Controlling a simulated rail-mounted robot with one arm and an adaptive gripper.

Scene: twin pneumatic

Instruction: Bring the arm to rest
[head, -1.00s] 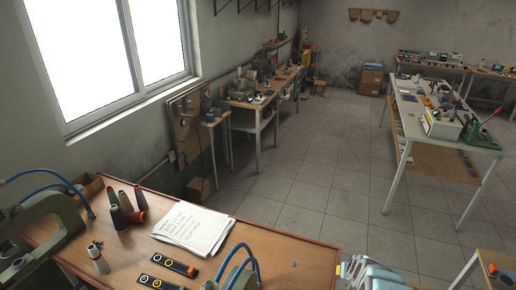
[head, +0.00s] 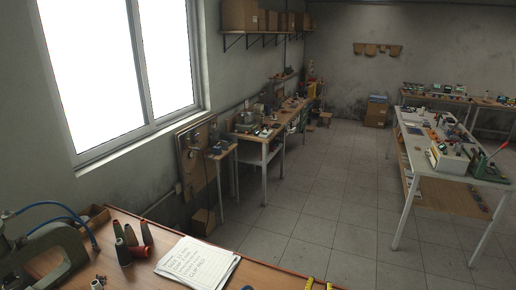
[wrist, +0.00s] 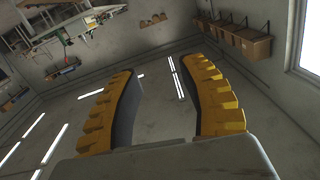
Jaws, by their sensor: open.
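My gripper (wrist: 155,70) shows in the wrist view with its two yellow, ridged fingers spread apart. The space between the dark finger pads is empty. In the head view, two small yellow tips of my gripper (head: 318,285) show at the bottom edge, in front of the brown workbench (head: 290,277). The rest of the arm is out of that view. The wrist view looks out across the room, with the picture turned over, and the fingers touch nothing there.
Thread spools (head: 124,250) and a written sheet (head: 197,266) lie on the workbench, beside a green clamp-like machine (head: 60,248). A white table (head: 428,165) with equipment stands at right. The tiled floor (head: 315,200) between is open. Boxes (head: 240,15) sit on a wall shelf.

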